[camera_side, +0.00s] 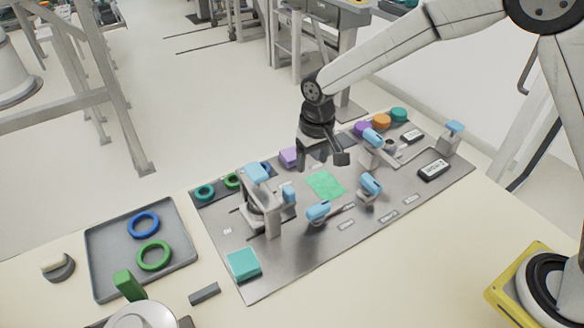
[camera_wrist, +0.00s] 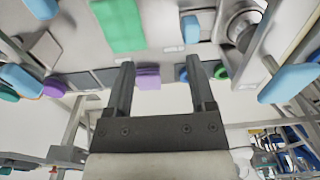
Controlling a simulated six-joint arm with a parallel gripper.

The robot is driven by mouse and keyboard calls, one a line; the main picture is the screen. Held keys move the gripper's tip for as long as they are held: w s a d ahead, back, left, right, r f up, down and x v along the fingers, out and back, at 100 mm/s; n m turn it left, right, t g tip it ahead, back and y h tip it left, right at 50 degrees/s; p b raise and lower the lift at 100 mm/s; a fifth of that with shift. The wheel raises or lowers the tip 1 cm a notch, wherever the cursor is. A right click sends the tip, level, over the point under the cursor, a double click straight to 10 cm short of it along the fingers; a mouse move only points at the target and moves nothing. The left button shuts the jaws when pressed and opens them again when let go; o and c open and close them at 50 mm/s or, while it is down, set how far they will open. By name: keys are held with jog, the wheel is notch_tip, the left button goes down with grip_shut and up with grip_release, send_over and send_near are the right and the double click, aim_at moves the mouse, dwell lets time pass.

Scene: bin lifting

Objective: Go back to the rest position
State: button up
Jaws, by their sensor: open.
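My gripper (camera_side: 322,158) hangs above the back part of the metal work plate, below my arm. In the wrist view my gripper (camera_wrist: 160,85) shows two dark fingers spread apart with nothing between them. Behind the gap a purple block (camera_wrist: 148,77) is seen at a distance; it also shows in the side view (camera_side: 290,157), left of my gripper. A light green square (camera_side: 325,185) lies on the plate below and in front of my gripper, and shows at the top of the wrist view (camera_wrist: 118,25).
The metal plate (camera_side: 300,240) carries blue-handled fixtures (camera_side: 318,210) and a teal block (camera_side: 243,264). Purple, orange and teal round pieces (camera_side: 381,121) stand at the back right. A grey tray (camera_side: 105,250) at left holds a blue ring (camera_side: 144,212) and a green ring (camera_side: 138,258).

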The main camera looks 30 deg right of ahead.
jog(key=s+d+r+t, duration=0.2)
jog(key=s+d, duration=1.1)
jog(key=s, duration=0.5)
jog(key=shift+s+d, duration=0.35)
jog(key=shift+d, duration=0.05)
jog(key=shift+r, duration=0.1)
